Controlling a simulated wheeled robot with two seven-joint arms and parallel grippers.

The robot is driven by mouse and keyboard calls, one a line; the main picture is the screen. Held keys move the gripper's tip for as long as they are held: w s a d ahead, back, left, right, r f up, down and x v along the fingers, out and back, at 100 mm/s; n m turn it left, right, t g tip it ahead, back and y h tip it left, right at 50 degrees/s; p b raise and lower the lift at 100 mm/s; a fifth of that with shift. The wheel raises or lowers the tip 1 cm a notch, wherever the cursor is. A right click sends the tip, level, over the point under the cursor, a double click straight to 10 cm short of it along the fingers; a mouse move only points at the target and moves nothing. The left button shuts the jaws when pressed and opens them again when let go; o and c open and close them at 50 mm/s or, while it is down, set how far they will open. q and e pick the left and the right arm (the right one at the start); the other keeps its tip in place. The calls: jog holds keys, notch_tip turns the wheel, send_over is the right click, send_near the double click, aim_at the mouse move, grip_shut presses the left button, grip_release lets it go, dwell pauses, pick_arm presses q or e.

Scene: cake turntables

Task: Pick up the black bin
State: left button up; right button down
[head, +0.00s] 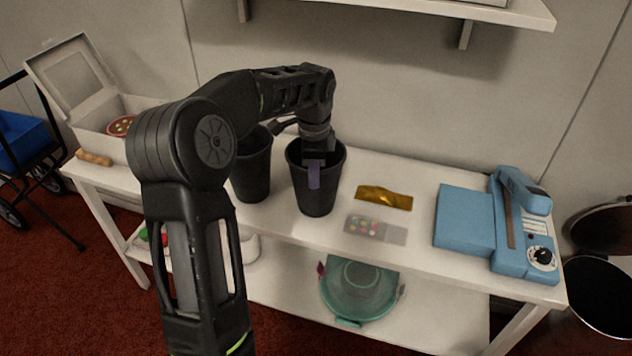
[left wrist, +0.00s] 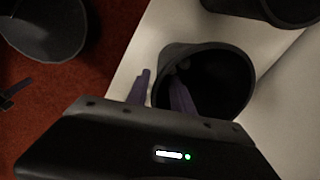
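Two black bins stand upright side by side on the white table. My left gripper (head: 314,172) is at the right-hand black bin (head: 318,200), pointing down over its rim. In the left wrist view this bin (left wrist: 222,75) shows its dark opening. One purple finger (left wrist: 138,88) is outside the bin wall and the other (left wrist: 182,98) is inside, with a gap between them and the rim in that gap. The gripper looks open; I cannot tell whether a finger touches the wall. The other black bin (head: 252,170) is partly hidden behind my left arm. My right gripper is not in view.
The white table (head: 290,235) also holds a gold packet (head: 384,198), a tray with coloured dots (head: 375,230), a blue machine (head: 515,230) and an open white box (head: 88,110). A teal-lidded container (head: 358,292) sits on the lower shelf. A wall shelf (head: 400,8) hangs above.

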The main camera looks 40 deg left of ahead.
aim_at(314, 191)
pick_arm(q)
jog(key=shift+f, duration=0.35)
jog(key=shift+f, duration=0.1)
jog(key=f, duration=0.3)
jog(key=f+p, duration=0.1)
jog(key=f, duration=0.1)
jog(key=shift+w+a, duration=0.15)
jog(key=shift+w, duration=0.1)
grip_shut()
dwell(0.3)
dwell(1.2)
